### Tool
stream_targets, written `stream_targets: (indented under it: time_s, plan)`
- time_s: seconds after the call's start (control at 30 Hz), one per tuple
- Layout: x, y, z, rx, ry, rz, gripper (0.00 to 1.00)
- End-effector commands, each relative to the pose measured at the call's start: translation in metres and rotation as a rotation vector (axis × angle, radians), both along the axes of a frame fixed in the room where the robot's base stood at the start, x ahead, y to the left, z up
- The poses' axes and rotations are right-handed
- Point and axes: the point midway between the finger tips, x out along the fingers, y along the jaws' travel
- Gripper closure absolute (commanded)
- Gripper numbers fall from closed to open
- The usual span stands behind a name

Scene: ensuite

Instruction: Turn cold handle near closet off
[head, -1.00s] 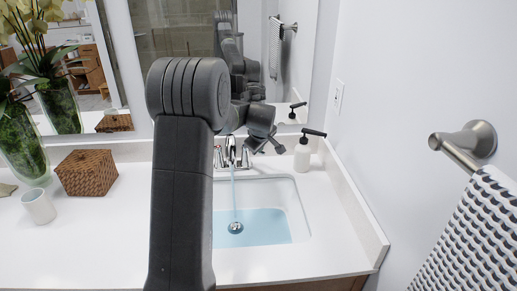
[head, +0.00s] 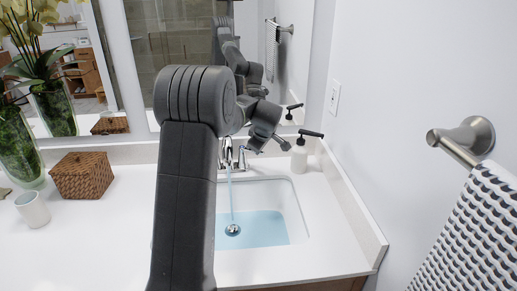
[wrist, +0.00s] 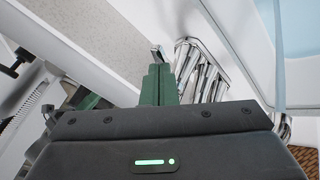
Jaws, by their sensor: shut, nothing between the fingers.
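The chrome faucet (head: 228,150) stands behind the sink, and a stream of water runs from its spout. Its right handle (head: 242,157) is upright beside the spout, partly behind my arm. The left handle is hidden by my arm in the head view. In the wrist view my green fingers (wrist: 160,84) are together and empty. A metal lever end (wrist: 158,52) shows just beyond their tips; contact cannot be told. The chrome faucet parts (wrist: 203,70) lie right of the fingers.
The sink basin (head: 298,215) holds blue water. A white soap dispenser (head: 299,158) with a black pump stands right of the faucet. The mirror (head: 295,60) is close behind. A wicker box (head: 82,176) and white cup (head: 33,210) stand left; the right wall limits room.

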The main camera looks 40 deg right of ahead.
Motion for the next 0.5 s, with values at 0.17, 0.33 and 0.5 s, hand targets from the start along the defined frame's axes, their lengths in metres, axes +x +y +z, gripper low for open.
stream_targets:
  time_s: [0.17,0.33,0.5]
  plan:
    - [0.0004,-0.0017,-0.0019,0.002,0.001,0.022,1.00]
    - [0.0009,-0.0035,-0.0021,0.002,0.002,0.044,1.00]
    - [0.0014,-0.0052,-0.0021,0.003,0.001,0.064,1.00]
